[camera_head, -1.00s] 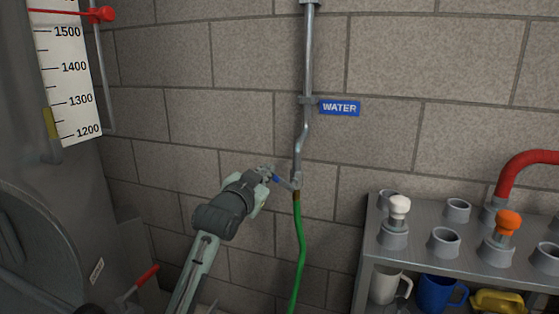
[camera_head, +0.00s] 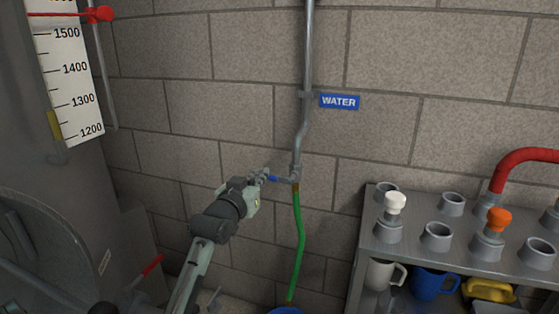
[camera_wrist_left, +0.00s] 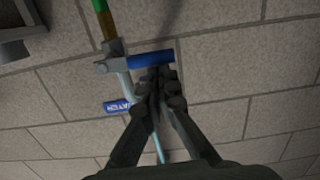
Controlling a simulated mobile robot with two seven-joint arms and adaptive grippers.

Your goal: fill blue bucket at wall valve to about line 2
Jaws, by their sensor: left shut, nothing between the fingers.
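The wall valve (camera_head: 295,174) sits on the grey water pipe, with a blue lever (camera_head: 273,178) pointing left, roughly crosswise to the pipe. A green hose (camera_head: 300,235) runs down from the valve. The rim of a blue bucket (camera_head: 286,311) just shows at the bottom edge; its inside, lines and water level are out of view. My left gripper (camera_head: 263,173) is shut and empty at the lever's free end. In the left wrist view its fingertips (camera_wrist_left: 158,76) are close against the blue lever (camera_wrist_left: 151,59); contact is unclear. My right gripper is not in view.
A blue WATER sign (camera_head: 340,101) is on the wall beside the pipe. A grey rack (camera_head: 384,246) with holders, mugs and a red pipe (camera_head: 520,163) stands at right. A large grey tank (camera_head: 60,190) with a scale stands at left. Bare wall surrounds the valve.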

